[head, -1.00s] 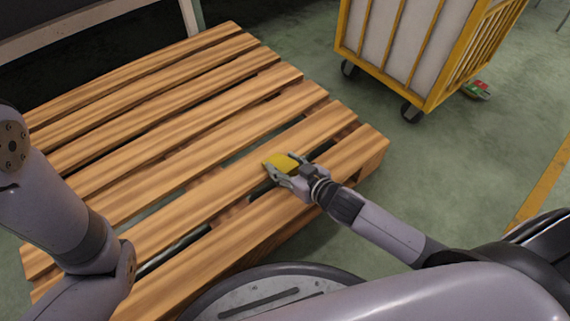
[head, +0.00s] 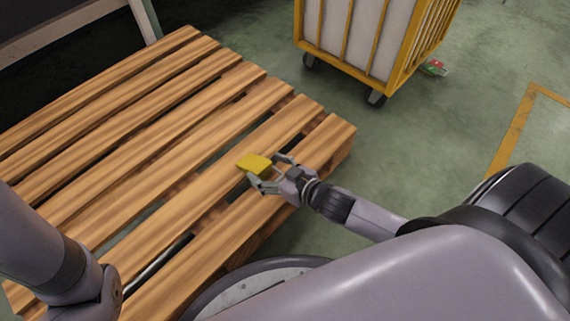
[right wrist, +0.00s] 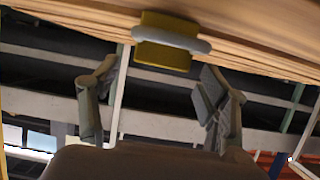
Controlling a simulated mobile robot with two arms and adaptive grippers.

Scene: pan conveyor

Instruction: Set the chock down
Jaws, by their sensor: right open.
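The yellow chock (head: 254,163) rests on a slat of the wooden pallet (head: 150,130), near the pallet's right end. My right gripper (head: 268,175) is open, with its fingers just short of the chock on the side toward me. In the right wrist view the chock (right wrist: 167,41) is at the top, with a grey band across it, beyond the two spread fingers (right wrist: 155,95); nothing is between the fingertips. My left arm shows at the left edge of the head view, but its gripper is out of the picture.
A yellow-framed cart (head: 365,45) on wheels stands behind the pallet's right end. A small red and green item (head: 434,68) lies on the floor beside it. Yellow floor marking (head: 515,130) is at the right. Green floor between is clear.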

